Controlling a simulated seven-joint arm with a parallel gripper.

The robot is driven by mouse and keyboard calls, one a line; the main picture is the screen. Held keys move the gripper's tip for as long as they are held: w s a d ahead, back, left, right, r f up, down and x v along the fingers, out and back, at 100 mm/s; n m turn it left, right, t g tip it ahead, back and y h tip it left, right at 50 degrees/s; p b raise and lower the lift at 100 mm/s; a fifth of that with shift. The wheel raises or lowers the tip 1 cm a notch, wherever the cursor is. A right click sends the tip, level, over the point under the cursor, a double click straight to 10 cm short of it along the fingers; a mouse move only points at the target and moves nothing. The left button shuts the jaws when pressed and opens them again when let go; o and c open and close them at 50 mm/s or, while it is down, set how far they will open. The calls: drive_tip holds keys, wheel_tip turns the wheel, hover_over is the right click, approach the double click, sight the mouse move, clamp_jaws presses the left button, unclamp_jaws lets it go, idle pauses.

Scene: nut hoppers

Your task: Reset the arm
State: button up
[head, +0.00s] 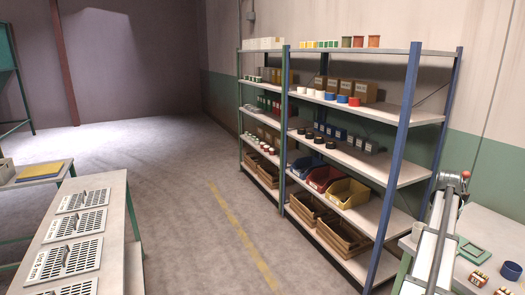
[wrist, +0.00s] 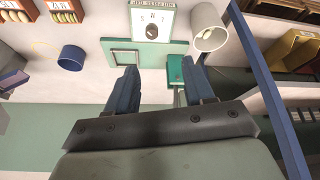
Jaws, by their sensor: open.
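My gripper (wrist: 160,85) shows in the wrist view, its two blue fingers spread well apart. It is open, and I see nothing held between the fingers. Beyond the fingertips lies a flat green frame (wrist: 178,46). A teal part (wrist: 174,71) shows beside the right finger, partly hidden by it.
Past the fingers are a white dial plate (wrist: 152,14), a white cylinder (wrist: 208,27), a blue cup (wrist: 71,57) and small labelled boxes (wrist: 66,8). The loaded shelving (head: 414,116) stands by the worktable (head: 487,228). A table with vented panels (head: 117,193) is at left; the floor between is clear.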

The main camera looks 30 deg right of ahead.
drive_tip(key=w+a+f+n+g+y, duration=0.1)
drive_tip(key=w+a+f+n+y, duration=0.15)
drive_tip(key=a+f, duration=1.7)
drive_tip(key=w+a+f+n+y, duration=0.1)
drive_tip(key=a+f+n+y, duration=0.25)
drive_tip(key=a+f, duration=1.55)
drive_tip(key=s+a+f+n+g, duration=0.1)
drive_tip(key=s+a+f, duration=0.15)
drive_tip(key=a, duration=0.45)
drive_tip(key=s+a+f+n+g, duration=0.1)
drive_tip(key=a+f, duration=0.2)
drive_tip(key=a, duration=0.3)
drive_tip(key=s+a+f+n+g, duration=0.1)
drive_tip(key=s+a+f, duration=0.15)
drive_tip(key=a, duration=0.45)
drive_tip(key=s+a+f+n+g, duration=0.1)
drive_tip(key=s+a+f+n, duration=0.2)
drive_tip(key=s+a, duration=0.3)
drive_tip(key=s+a+f+n+g+h, duration=0.1)
drive_tip(key=s+a+f, duration=0.4)
drive_tip(key=a, duration=0.7)
drive_tip(key=shift+s+a+f+n+g, duration=0.2)
drive_tip(key=shift+s+n+g, duration=0.65)
drive_tip(key=shift+s, duration=0.35)
